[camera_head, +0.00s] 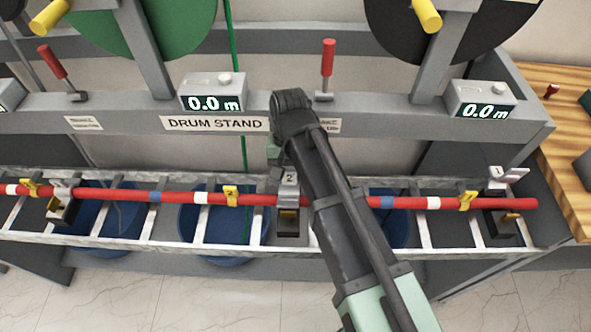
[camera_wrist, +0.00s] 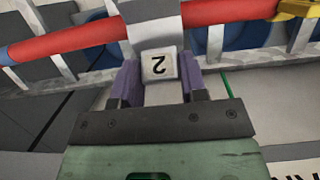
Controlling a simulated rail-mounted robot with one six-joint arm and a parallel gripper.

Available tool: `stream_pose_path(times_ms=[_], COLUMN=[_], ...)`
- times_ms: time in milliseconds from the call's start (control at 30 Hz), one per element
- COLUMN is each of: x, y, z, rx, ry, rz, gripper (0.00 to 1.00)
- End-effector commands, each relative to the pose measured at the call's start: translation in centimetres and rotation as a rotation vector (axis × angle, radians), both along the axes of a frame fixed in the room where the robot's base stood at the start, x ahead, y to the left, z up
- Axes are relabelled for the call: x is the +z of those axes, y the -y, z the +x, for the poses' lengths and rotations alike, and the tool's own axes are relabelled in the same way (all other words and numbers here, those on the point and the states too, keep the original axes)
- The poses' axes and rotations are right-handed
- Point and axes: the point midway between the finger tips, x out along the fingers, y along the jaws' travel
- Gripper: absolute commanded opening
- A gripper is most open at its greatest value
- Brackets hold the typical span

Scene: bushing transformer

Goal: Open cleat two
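Cleat two (camera_head: 289,188) is a grey block with a "2" label, standing over the red cable (camera_head: 330,200) on the rack in the middle of the head view. In the wrist view its white numbered face (camera_wrist: 159,66) appears upside down, and the cleat spans the red cable (camera_wrist: 70,40). My gripper (camera_wrist: 160,75) has its purple fingers on either side of the numbered block, very close to its sides. I cannot tell whether they press on it. In the head view my arm hides most of the gripper just above the cleat.
Cleat one (camera_head: 507,174) is at the right end of the rack, and another cleat (camera_head: 60,205) is at the left. Yellow tags (camera_head: 231,196) sit along the cable. The drum stand beam (camera_head: 130,115) with red-handled levers (camera_head: 327,68) and length counters (camera_head: 213,94) is behind.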

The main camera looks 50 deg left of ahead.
Motion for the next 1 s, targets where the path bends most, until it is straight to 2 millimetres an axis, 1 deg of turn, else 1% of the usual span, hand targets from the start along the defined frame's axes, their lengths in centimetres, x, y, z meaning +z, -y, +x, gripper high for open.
stream_pose_path(times_ms=[33, 133, 167, 367, 467, 567, 633, 800, 900, 1000], x=[0.0, 0.0, 0.0, 0.0, 0.4, 1.6, 3.0, 7.3, 9.5, 10.6], y=[0.0, 0.0, 0.0, 0.0, -0.1, -0.3, -0.5, -1.3, -1.8, -2.1], z=[0.0, 0.0, 0.0, 0.0, 0.0, 0.2, 0.4, 1.0, 1.4, 1.6], rx=[0.0, 0.0, 0.0, 0.0, 0.0, 0.0, 0.0, 0.0, 0.001, 0.001], ry=[0.0, 0.0, 0.001, 0.0, 0.0, 0.0, 0.0, 0.0, 0.0, 0.0], rz=[0.0, 0.0, 0.001, 0.001, 0.001, 0.001, 0.001, 0.001, 0.001, 0.001], gripper=[0.47, 0.63, 0.64, 0.64, 0.64, 0.64, 0.64, 0.64, 0.64, 0.64])
